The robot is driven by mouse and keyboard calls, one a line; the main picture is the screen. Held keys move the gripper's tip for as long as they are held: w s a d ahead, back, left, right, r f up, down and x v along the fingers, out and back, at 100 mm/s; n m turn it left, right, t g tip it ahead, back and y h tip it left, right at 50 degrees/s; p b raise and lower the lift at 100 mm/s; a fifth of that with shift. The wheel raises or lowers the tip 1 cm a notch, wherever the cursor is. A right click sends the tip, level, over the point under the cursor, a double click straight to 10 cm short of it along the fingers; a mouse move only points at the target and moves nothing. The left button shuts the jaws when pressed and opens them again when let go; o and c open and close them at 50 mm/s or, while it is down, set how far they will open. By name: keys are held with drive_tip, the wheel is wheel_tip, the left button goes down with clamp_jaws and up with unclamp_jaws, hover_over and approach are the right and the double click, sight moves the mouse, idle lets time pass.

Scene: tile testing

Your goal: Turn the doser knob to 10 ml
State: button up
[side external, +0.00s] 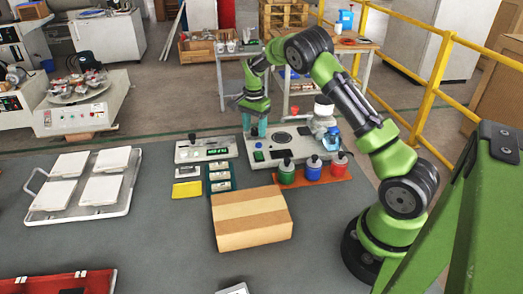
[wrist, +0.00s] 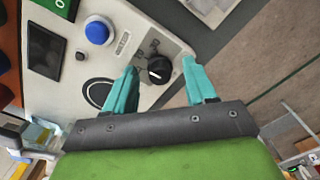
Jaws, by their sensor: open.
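The doser knob (wrist: 158,70) is a black round dial with a pale pointer mark, set on the light panel (wrist: 70,105) with small printed marks around it. In the wrist view it lies between the two teal fingertips of my gripper (wrist: 159,65). My gripper is open, with a gap visible on each side of the knob. Whether the fingertips are level with the knob or above it I cannot tell. In the side view my gripper (side external: 254,130) points down at the back left of the doser unit (side external: 245,158); the knob is hidden there.
A blue button (wrist: 98,30) and a dark screen (wrist: 47,50) share the panel. Several capped bottles (side external: 313,168) stand on an orange mat in front of the unit. A small control box (side external: 190,156) is at left, and a cardboard box (side external: 250,235) lies nearer the camera.

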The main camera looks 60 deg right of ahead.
clamp_jaws()
idle(0.3)
drive_tip(key=shift+n, duration=0.4)
drive_tip(key=n, duration=0.2)
drive_tip(key=shift+n, duration=2.3)
